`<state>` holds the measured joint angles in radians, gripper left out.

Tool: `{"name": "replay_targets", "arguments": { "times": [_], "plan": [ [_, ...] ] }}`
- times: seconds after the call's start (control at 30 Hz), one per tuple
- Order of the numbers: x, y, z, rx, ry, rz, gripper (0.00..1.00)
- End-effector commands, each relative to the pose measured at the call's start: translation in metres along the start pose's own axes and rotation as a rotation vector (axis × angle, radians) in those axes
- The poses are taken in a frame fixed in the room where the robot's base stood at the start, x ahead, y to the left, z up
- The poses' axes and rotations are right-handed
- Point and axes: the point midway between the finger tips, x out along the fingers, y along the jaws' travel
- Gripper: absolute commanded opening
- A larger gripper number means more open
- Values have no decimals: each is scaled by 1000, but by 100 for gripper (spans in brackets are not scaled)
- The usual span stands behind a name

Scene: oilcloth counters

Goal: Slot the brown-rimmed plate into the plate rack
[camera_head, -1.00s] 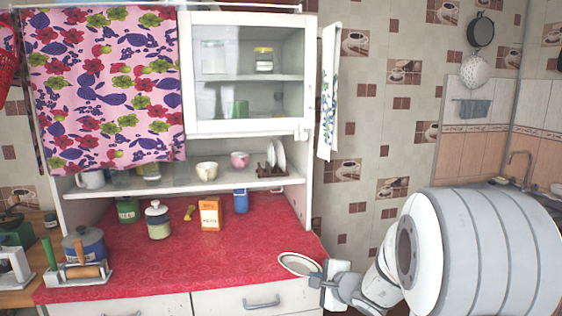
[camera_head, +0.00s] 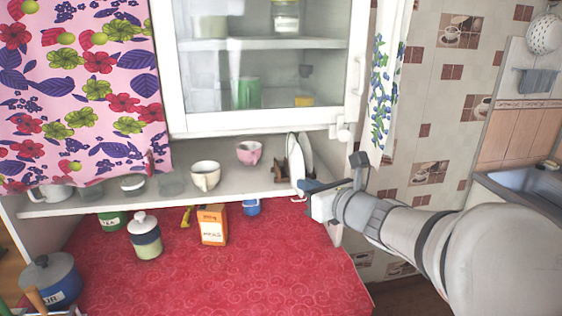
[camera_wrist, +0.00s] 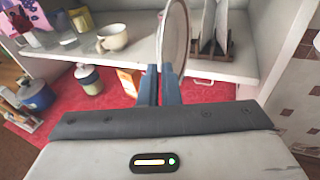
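The brown-rimmed plate (camera_wrist: 173,38) stands upright, nearly edge-on, between the blue fingers of my gripper (camera_wrist: 160,84) in the wrist view. My gripper (camera_head: 308,187) is shut on its lower edge, in front of the shelf. The dark wooden plate rack (camera_wrist: 213,47) stands on the shelf just right of and beyond the held plate, with pale plates (camera_wrist: 221,22) upright in it. In the head view, the held plate and racked plates overlap, and my gripper partly hides the rack (camera_head: 281,172); I cannot tell the exact gap.
A white cup (camera_head: 205,175) and a pink cup (camera_head: 249,152) stand on the shelf (camera_head: 120,203) left of the rack. The glass cabinet (camera_head: 262,70) hangs above. Below are an orange box (camera_head: 212,225), a blue container (camera_head: 251,207) and a jar (camera_head: 145,238). The red counter's front is clear.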

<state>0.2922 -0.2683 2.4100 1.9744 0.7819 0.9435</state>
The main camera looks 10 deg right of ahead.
Motion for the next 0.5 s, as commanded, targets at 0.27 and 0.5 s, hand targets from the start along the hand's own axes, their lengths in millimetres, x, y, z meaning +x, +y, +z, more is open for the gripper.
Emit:
{"name": "replay_targets", "arguments": {
  "times": [0.27, 0.5],
  "plan": [
    [-3, -2, 3, 14, -6, -12, 0],
    [-6, -7, 4, 13, -5, 4, 0]
  ]
}}
